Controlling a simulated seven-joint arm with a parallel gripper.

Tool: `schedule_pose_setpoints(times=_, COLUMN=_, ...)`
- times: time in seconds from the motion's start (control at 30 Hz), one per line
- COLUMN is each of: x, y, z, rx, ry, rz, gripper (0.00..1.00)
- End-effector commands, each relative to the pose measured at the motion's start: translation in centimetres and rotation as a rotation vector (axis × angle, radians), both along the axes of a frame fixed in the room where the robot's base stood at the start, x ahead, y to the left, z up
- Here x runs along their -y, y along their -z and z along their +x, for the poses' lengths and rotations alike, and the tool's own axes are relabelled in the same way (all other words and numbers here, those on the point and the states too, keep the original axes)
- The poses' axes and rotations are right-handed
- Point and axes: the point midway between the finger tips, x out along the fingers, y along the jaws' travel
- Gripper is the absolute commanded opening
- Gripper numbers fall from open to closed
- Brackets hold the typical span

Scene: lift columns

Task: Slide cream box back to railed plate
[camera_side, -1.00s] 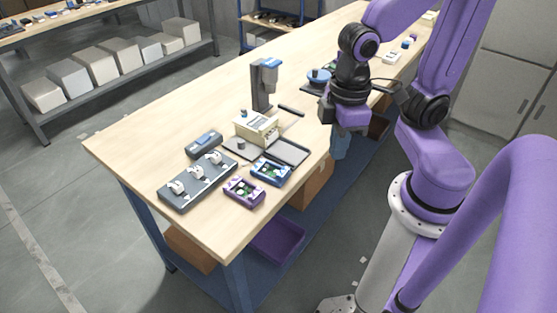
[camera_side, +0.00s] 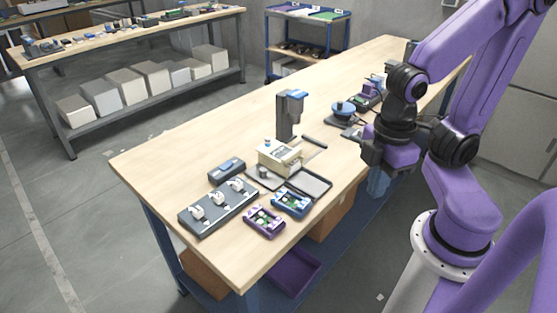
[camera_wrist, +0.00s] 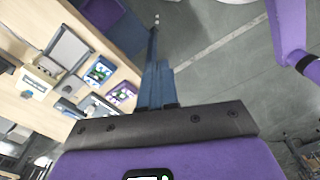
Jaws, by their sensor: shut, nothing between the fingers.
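The cream box (camera_side: 279,157) stands upright on the work table, below and in front of a dark post with a blue head (camera_side: 290,112). It sits at the far-left end of a grey plate with dark raised edges (camera_side: 312,184), which looks like the railed plate. Whether the box is fully on it I cannot tell. In the wrist view the box (camera_wrist: 34,86) and plate (camera_wrist: 67,50) lie at the left. My gripper (camera_side: 377,186) points down at the table's right long edge, well apart from the box. Its blue fingers (camera_wrist: 154,40) are shut and empty.
Blue (camera_side: 291,201) and purple (camera_side: 264,221) part trays lie in front of the plate. A dark rack with white parts (camera_side: 218,207) and a dark-blue case (camera_side: 226,169) stand left. A black handle (camera_side: 314,142) juts near the post. The table's near-left corner is clear.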

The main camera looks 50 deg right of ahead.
Motion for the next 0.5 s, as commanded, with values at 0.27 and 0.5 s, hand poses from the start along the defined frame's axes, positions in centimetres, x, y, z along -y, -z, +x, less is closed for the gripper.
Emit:
schedule_pose_setpoints(times=0.27, x=-0.7, y=-0.3, z=1.3, rx=0.000, ry=-0.003, rz=-0.002, gripper=0.50)
schedule_pose_setpoints(times=0.5, x=-3.1, y=-1.6, z=8.2, rx=0.001, ry=-0.044, rz=-0.012, gripper=0.50)
